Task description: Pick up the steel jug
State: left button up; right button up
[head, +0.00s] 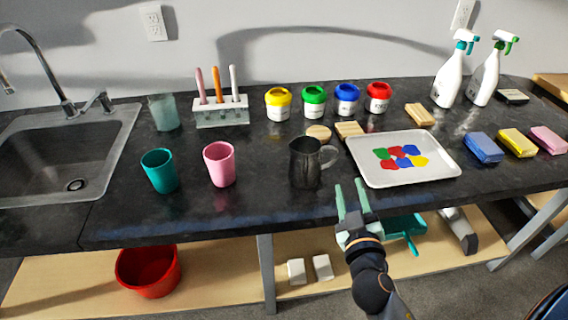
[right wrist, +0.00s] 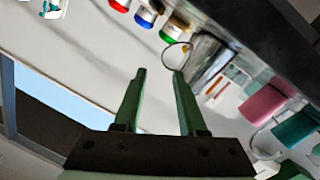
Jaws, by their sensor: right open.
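The steel jug (head: 304,163) stands upright near the front edge of the black counter, its handle to the right. In the right wrist view the jug (right wrist: 206,50) is just beyond the fingertips, with its ring-like handle near the right finger's tip. My right gripper (head: 350,184) is open and empty, in front of the counter edge and to the right of the jug, with its fingers pointing toward the counter. The gripper also shows in the right wrist view (right wrist: 159,74), with nothing between its fingers. My left gripper is not in view.
A pink cup (head: 220,164) and a teal cup (head: 160,171) stand left of the jug. A white paint tray (head: 440,172) lies close on its right. Wooden discs and blocks (head: 318,132) lie behind it, before several paint pots. A sink (head: 100,160) is at far left.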

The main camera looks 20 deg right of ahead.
aim_at(337, 151)
jog(key=shift+w+a+r+t, duration=0.15)
jog(key=shift+w+r+t, duration=0.1)
jog(key=shift+w+t, duration=0.1)
jog(key=p+x, duration=0.1)
jog(key=x, duration=0.5)
jog(key=shift+w+a, duration=0.1)
jog(key=shift+w, duration=0.05)
jog(key=shift+f+p+x, duration=0.2)
jog(key=shift+p+x, duration=0.1)
jog(key=shift+x, duration=1.15)
jog(key=shift+f+p+x, duration=0.2)
jog(key=shift+p+x, duration=0.05)
jog(key=shift+x, duration=1.25)
grip_shut()
jog(key=shift+r, duration=0.1)
